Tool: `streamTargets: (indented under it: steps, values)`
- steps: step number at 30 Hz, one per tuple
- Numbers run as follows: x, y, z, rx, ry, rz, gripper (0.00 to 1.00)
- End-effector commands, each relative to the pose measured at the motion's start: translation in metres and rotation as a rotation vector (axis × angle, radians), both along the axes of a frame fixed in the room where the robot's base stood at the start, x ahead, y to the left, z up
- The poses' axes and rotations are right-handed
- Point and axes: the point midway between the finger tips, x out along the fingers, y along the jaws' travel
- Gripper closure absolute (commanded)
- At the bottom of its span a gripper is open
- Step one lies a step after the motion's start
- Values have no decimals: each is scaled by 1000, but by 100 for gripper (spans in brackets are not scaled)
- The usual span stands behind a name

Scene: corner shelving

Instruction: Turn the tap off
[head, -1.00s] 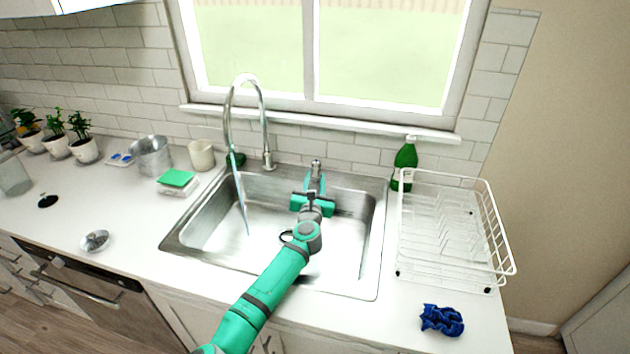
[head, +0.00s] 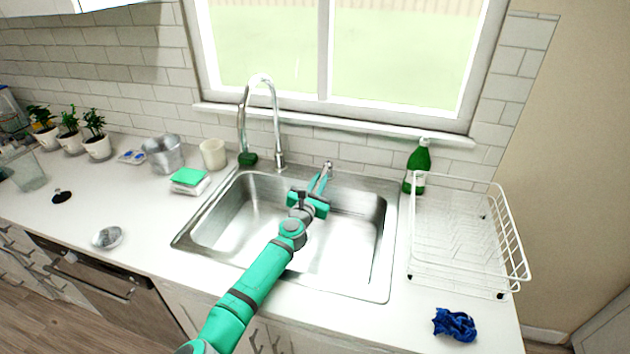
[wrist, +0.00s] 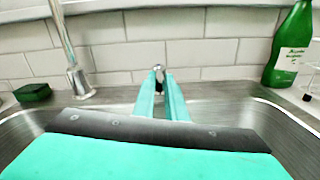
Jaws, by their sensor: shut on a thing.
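The tap is a tall curved chrome spout (head: 277,125) at the back of the steel sink (head: 345,250). No water stream shows under it. Its small chrome handle (head: 328,166) stands to the right on the sink's back rim. My teal gripper (head: 321,183) reaches over the sink and is shut on the handle. In the wrist view the two fingers (wrist: 160,82) close together at the handle (wrist: 157,70), whose top shows just past the tips. The lower part of the handle is hidden by the fingers. The spout's base (wrist: 75,70) is at the left there.
A green bottle (head: 418,168) and a white wire rack (head: 470,272) stand right of the sink. A blue cloth (head: 454,324) lies in front. A sponge (head: 189,176) and a cup (head: 213,154) are at left. A window ledge (head: 330,126) runs behind.

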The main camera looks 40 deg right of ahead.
Motion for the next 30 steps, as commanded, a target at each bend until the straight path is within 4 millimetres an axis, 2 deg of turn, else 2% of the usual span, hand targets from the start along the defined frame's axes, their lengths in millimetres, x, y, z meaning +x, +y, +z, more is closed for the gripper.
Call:
streamTargets:
  steps: [9, 10, 12, 24, 30]
  values:
    - [6, 6, 2, 0, -1, 5, 100]
    - [6, 7, 2, 0, -1, 6, 84]
    - [8, 10, 2, 0, -1, 9, 70]
    - [5, 14, 1, 0, -1, 9, 70]
    - [-4, 37, 1, 0, -2, 14, 70]
